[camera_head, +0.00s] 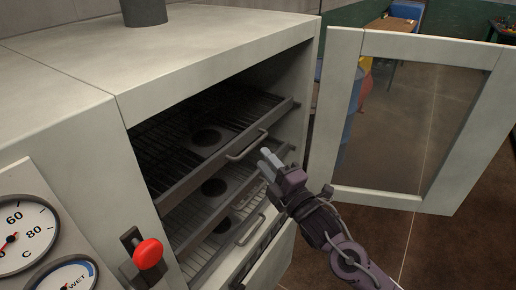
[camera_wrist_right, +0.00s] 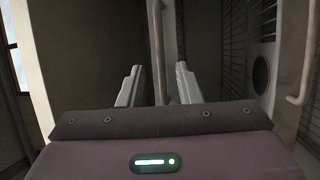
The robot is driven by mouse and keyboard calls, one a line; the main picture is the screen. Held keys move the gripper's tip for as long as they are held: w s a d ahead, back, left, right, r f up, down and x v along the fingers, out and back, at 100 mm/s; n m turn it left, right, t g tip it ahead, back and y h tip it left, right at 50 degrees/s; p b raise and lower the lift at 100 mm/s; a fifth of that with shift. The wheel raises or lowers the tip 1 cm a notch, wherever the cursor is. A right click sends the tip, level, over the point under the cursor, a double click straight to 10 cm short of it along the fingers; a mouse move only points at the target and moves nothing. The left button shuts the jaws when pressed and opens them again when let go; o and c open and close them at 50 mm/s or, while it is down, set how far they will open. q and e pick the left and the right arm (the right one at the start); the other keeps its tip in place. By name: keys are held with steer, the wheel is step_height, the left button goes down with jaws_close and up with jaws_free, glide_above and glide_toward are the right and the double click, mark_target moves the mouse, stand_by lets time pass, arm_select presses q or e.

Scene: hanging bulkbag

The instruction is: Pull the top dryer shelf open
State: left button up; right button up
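The top dryer shelf (camera_head: 185,130) is a dark wire rack inside the open white dryer. Its front rail carries a curved metal handle (camera_head: 247,149). My right gripper (camera_head: 267,158) is just right of and slightly below this handle in the head view, and does not visibly grip it. In the right wrist view its two fingers (camera_wrist_right: 158,82) are apart. A pale bar (camera_wrist_right: 156,40) shows beyond and between them; I cannot tell which part it is. A curved handle (camera_wrist_right: 299,85) shows at the right edge, outside the fingers. My left gripper is not in view.
The dryer door (camera_head: 340,110) with its glass pane stands open at the right. Lower shelves (camera_head: 205,190) with handles sit below the top one. A red-knobbed lever (camera_head: 148,253) and dials (camera_head: 22,235) are on the dryer's front left. Brown floor lies right of my arm.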

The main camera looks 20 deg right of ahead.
steer(key=shift+p+x, duration=0.55)
steer(key=shift+x, duration=1.55)
steer(key=shift+f, duration=0.1)
jaws_close()
